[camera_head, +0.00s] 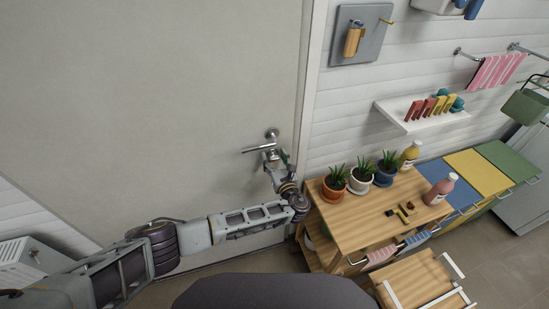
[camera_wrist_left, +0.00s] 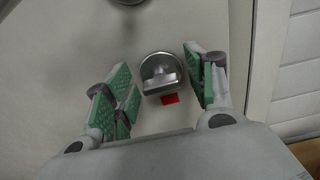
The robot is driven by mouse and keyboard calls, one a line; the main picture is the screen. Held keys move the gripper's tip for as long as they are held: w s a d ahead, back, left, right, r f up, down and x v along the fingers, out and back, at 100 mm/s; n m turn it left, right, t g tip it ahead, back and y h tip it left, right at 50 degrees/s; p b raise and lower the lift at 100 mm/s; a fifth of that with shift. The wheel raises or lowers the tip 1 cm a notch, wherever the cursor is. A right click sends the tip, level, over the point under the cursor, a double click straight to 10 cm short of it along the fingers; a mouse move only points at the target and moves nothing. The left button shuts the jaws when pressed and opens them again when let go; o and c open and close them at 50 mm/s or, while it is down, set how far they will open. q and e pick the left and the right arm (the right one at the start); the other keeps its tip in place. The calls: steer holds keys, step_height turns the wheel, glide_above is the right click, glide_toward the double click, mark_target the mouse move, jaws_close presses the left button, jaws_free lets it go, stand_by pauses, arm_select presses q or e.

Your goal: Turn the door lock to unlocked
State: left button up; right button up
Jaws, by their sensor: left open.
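The door (camera_head: 160,110) is a large pale grey panel with a metal lever handle (camera_head: 262,148) near its right edge. In the left wrist view, the door lock (camera_wrist_left: 161,74) is a round silver thumb-turn with its tab lying roughly sideways. A small red mark (camera_wrist_left: 170,98) shows just below it. My left gripper (camera_head: 278,160) is at the door by the handle. In the left wrist view its green-padded fingers (camera_wrist_left: 165,85) are open, one on each side of the lock, with gaps to it. In the head view the lock is hidden by the gripper. My right gripper is not in view.
A wooden cabinet (camera_head: 345,235) with potted plants (camera_head: 334,183) and bottles stands close right of my left wrist. A white wall shelf (camera_head: 422,119) and a grey wall plate (camera_head: 360,35) are to the right. The door surface left of the handle is clear.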

arm_select(q)
steer(key=shift+w, duration=0.15)
steer(key=shift+c, duration=0.5)
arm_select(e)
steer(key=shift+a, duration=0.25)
arm_select(q)
steer(key=c, duration=0.9)
steer(key=shift+c, duration=0.2)
